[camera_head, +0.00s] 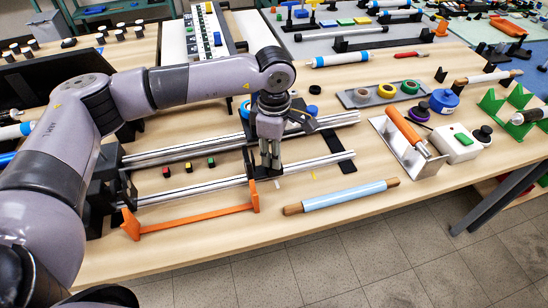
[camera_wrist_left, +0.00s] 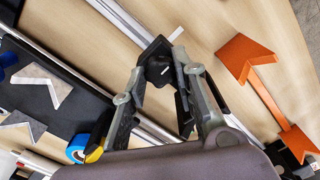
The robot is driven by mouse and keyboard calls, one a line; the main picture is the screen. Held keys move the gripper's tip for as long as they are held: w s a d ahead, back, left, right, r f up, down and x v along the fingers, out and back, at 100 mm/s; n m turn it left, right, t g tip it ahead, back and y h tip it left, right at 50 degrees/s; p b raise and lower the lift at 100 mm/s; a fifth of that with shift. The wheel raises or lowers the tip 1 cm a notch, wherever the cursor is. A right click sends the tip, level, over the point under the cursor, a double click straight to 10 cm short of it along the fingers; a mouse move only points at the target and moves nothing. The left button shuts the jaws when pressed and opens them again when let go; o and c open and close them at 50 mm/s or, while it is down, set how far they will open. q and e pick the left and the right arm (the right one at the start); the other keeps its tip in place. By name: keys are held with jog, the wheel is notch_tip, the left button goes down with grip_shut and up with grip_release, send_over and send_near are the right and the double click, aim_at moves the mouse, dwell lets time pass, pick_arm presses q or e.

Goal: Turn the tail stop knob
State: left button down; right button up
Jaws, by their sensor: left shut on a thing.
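My left gripper (camera_head: 270,172) reaches down to the two-rail bench, at the near rail (camera_head: 200,190). In the left wrist view its fingers (camera_wrist_left: 165,75) are closed around the black tail stop knob (camera_wrist_left: 158,68), one finger on each side. A white mark shows on the knob's face, and a thin white strip (camera_wrist_left: 176,33) shows just beyond it. In the head view the gripper largely hides the knob. My right gripper is not in view.
An orange bracket bar (camera_head: 195,218) lies along the bench's near side; it also shows in the left wrist view (camera_wrist_left: 268,98). A light-blue roller (camera_head: 345,195) lies to the right. Red, yellow and green small blocks (camera_head: 188,167) sit between the rails. A tape roll (camera_wrist_left: 80,148) is near the gripper.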

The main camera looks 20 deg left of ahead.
pick_arm(q)
jog(key=shift+m, duration=0.3)
jog(key=shift+r+b, duration=0.1)
jog(key=shift+b, duration=0.2)
jog(key=c, duration=1.3)
grip_release()
notch_tip(320, 180, up, 12)
jog(key=shift+f, duration=0.1)
